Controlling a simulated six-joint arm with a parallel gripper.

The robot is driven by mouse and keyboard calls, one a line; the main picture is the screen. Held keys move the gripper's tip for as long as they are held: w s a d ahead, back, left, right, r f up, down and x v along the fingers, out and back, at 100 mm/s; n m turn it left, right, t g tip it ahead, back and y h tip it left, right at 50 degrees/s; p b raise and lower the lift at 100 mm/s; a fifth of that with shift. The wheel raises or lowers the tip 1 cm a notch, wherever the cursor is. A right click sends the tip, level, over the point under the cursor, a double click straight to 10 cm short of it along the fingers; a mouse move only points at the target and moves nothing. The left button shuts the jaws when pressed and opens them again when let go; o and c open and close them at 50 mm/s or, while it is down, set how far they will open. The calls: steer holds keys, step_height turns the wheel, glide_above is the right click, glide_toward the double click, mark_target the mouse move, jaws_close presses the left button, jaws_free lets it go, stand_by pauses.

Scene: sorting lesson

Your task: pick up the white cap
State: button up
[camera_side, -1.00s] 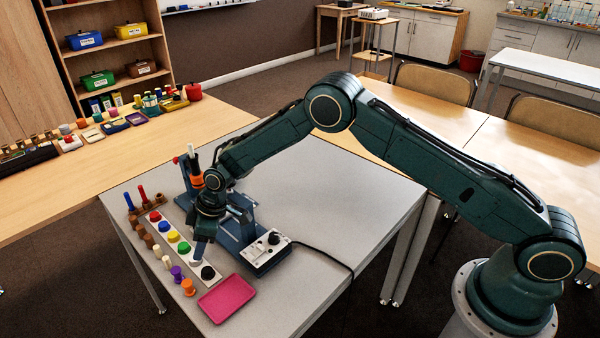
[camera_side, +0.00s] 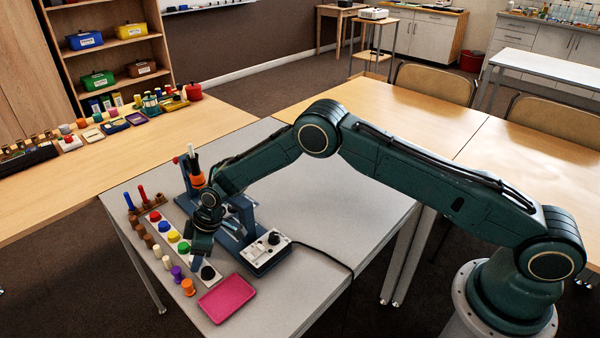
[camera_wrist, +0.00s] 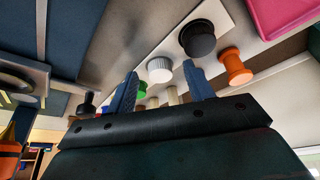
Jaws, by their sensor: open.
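The white cap (camera_wrist: 160,70) is a ribbed round cap on the pale strip (camera_wrist: 166,46) in the wrist view. It stands between the black cap (camera_wrist: 197,39) and the green cap (camera_wrist: 141,90). My gripper (camera_wrist: 159,66) is open, with its blue fingers apart on either side of the white cap in that view. I see no finger touching the cap. In the side view my gripper (camera_side: 201,246) is low over the strip, between the green cap (camera_side: 184,247) and the black cap (camera_side: 208,273), and it hides the white cap.
A blue fixture (camera_side: 228,243) and a grey control box (camera_side: 266,252) stand right of my gripper. An orange peg (camera_side: 188,287) and a purple one (camera_side: 177,273) stand in front of the strip. A pink tray (camera_side: 227,299) lies near the front edge.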

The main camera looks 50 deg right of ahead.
steer(key=c, duration=1.1)
steer(key=shift+r, duration=0.1)
step_height(320, 180, up, 20)
stand_by(0.4)
stand_by(0.4)
